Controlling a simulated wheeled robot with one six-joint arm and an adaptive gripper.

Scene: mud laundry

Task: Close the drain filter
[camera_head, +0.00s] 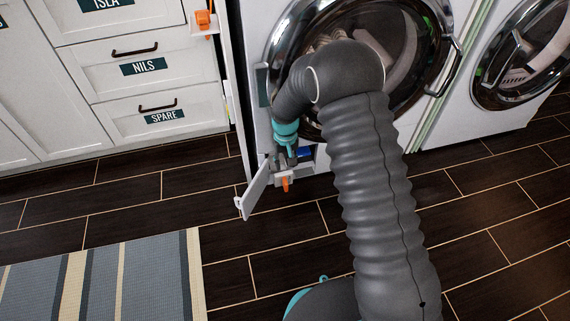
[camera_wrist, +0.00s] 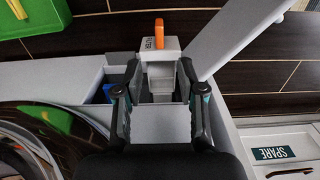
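The drain filter is a pale block with an orange handle (camera_head: 285,184), sticking out of the opening low on the washer's front. In the wrist view, the filter (camera_wrist: 158,52) shows a dark label, and its orange handle points away from the washer. The hinged flap (camera_head: 256,190) stands open beside it; it also shows in the wrist view (camera_wrist: 245,30). My gripper (camera_head: 288,150) is in front of the opening. In the wrist view, my gripper (camera_wrist: 153,88) has its fingers apart, with the filter's pale body beyond and between them. Whether they touch it is unclear.
The washer's round door (camera_head: 425,70) is above, partly hidden by my arm. A blue item (camera_head: 304,153) sits in the opening beside the filter. White drawers (camera_head: 150,80) stand to the left. A striped rug (camera_head: 110,280) lies on the dark floor, otherwise mostly clear.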

